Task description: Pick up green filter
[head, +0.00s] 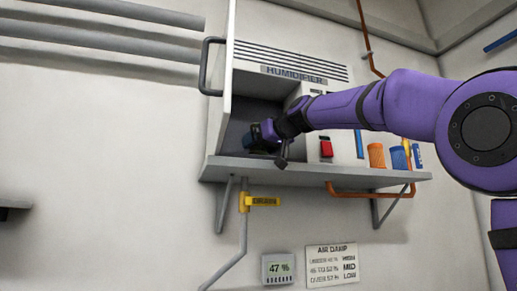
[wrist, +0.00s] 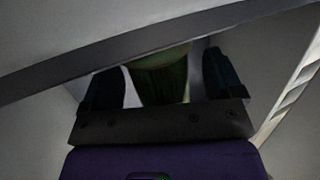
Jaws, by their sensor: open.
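The green filter (wrist: 160,80) shows in the wrist view as a dark green rounded shape between the two fingers of my gripper (wrist: 163,75). The fingers are apart, one on each side of it, and I cannot tell whether they touch it. In the head view my gripper (head: 262,138) reaches into the open bay of the humidifier (head: 290,62). The filter cannot be made out there.
The humidifier's door (head: 229,70) stands open at the left of the bay. A shelf (head: 310,173) carries the humidifier, with an orange cylinder (head: 376,155) and a blue cylinder (head: 399,158) to its right. A red switch (head: 326,149) sits on the humidifier's front.

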